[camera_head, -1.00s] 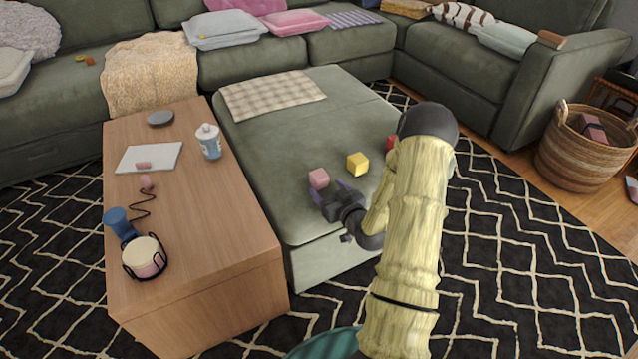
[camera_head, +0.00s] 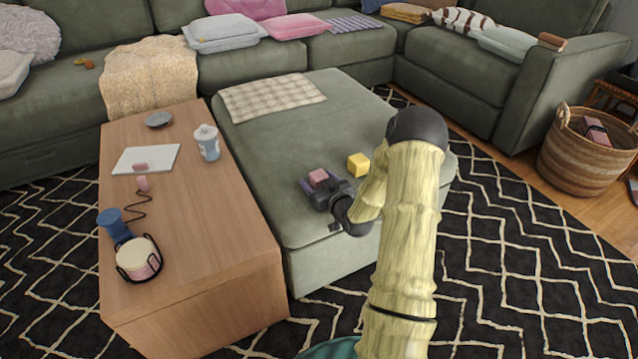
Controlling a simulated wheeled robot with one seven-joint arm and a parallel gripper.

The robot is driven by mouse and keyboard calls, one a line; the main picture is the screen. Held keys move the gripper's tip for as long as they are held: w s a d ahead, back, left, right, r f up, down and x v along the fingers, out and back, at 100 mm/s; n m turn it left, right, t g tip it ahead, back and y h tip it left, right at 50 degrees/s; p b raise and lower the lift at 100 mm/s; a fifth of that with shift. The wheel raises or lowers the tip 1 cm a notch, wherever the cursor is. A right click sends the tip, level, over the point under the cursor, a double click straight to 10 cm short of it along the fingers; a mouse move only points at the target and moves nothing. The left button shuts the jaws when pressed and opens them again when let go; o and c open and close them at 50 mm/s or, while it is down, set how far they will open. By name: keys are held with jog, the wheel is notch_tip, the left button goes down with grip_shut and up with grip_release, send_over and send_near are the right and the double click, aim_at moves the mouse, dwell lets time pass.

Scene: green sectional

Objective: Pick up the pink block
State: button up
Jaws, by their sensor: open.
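The pink block (camera_head: 318,177) sits on the green ottoman (camera_head: 285,135), near its front left part. My gripper (camera_head: 319,184) is at the block, with its dark fingers low on either side of it. The jaws are open, and the block shows between them. I cannot tell whether a finger touches it. The lower part of the block is hidden by the gripper.
A yellow block (camera_head: 358,165) stands close to the right of my gripper. The wooden coffee table (camera_head: 205,235) to the left holds a white bottle (camera_head: 207,143) and other items. A checked cloth (camera_head: 272,96) lies at the ottoman's back.

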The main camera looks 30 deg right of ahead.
aim_at(319, 174)
dwell(0.4)
jog(key=c, duration=1.1)
notch_tip(319, 174, up, 10)
jog(key=p, duration=0.4)
jog(key=shift+p, duration=0.35)
